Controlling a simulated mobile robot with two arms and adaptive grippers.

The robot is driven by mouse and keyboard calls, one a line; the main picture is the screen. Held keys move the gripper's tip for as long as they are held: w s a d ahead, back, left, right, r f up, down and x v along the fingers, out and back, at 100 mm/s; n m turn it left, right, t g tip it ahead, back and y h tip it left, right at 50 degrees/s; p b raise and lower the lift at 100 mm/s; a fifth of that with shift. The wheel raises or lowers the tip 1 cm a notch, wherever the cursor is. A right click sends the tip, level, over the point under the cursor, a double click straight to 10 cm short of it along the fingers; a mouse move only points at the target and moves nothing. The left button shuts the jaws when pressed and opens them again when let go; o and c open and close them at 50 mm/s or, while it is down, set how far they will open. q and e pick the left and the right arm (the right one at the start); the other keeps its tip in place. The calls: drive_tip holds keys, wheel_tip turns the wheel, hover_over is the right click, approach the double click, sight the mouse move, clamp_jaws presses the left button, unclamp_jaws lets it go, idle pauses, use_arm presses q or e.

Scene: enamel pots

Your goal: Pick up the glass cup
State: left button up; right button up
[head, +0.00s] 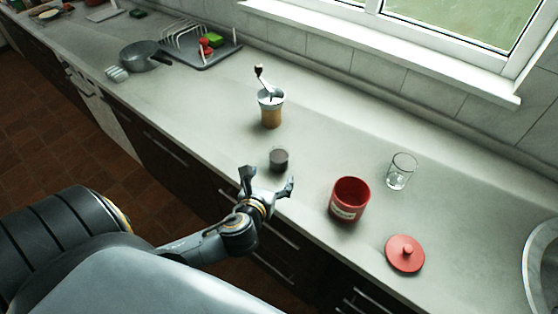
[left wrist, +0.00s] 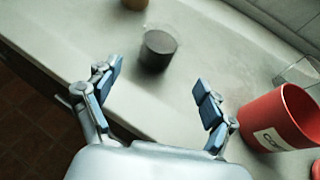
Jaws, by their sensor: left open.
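A clear, empty-looking glass cup (head: 401,171) stands upright on the counter, behind and right of the red pot. Part of it shows at the right edge of the left wrist view (left wrist: 297,72). My left gripper (head: 267,181) is open and empty near the counter's front edge, left of the red pot and well apart from the glass cup. My right gripper is not in view.
An open red pot (head: 349,200) stands between my left gripper and the glass cup. Its red lid (head: 405,254) lies in front right. A coffee grinder (head: 271,108) stands behind the dark container. A pan (head: 145,56) and dish rack (head: 200,48) are far left.

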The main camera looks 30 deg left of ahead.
use_arm(q)
approach(282, 157)
drive_tip(key=shift+r+x, duration=0.25)
drive_tip(key=shift+x, duration=1)
drive_tip(key=x, duration=0.2)
drive_tip(key=p+x, duration=0.1)
drive_tip(key=x, duration=0.2)
drive_tip(key=shift+f, duration=0.3)
drive_tip(key=shift+s, duration=0.1)
drive_tip(key=c, duration=1.3)
